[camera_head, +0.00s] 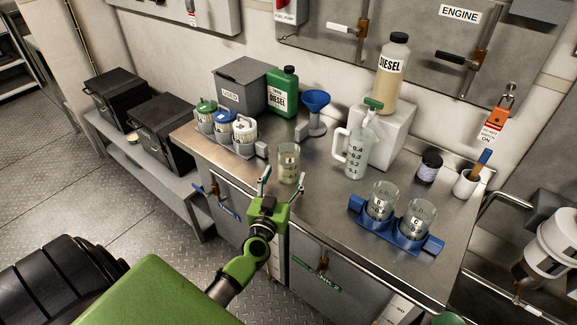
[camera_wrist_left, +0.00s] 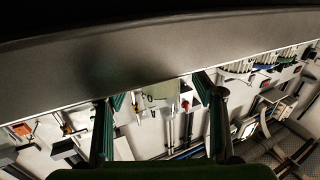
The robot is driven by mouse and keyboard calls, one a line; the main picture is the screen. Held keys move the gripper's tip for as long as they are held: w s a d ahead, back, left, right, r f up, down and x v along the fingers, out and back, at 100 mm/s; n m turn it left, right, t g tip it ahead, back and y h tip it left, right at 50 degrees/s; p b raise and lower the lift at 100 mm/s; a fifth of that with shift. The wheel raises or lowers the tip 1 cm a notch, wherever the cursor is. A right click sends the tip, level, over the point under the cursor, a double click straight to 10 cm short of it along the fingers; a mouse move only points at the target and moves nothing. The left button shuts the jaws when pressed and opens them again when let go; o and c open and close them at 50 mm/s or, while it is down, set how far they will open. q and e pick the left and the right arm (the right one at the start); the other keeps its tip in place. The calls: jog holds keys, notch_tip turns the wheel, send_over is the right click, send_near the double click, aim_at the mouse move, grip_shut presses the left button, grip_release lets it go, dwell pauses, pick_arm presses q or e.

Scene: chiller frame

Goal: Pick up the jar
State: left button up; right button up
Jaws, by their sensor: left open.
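A clear glass jar (camera_head: 289,163) with dark markings stands upright near the front edge of the steel worktop. Two similar jars, a left one (camera_head: 381,201) and a right one (camera_head: 417,220), sit in a blue holder (camera_head: 400,238) further right. My left gripper (camera_head: 283,184) is open and empty, just in front of the single jar, its fingers pointing toward it. In the left wrist view my two fingers (camera_wrist_left: 160,98) are spread wide below the grey worktop edge. A pale patch shows between them, but I cannot tell if it is the jar. My right gripper is not in view.
A measuring jug (camera_head: 355,155) stands right of the jar. A blue funnel (camera_head: 316,112) and a rack of capped filters (camera_head: 243,148) stand behind and left. A green diesel can (camera_head: 283,92) is at the back. Worktop between jar and blue holder is clear.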

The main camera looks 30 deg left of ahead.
aim_at(286, 174)
pick_arm(q)
jog(key=x, duration=0.4)
jog(key=shift+d, duration=0.1)
jog(key=c, duration=1.4)
jog(key=shift+r, duration=0.15)
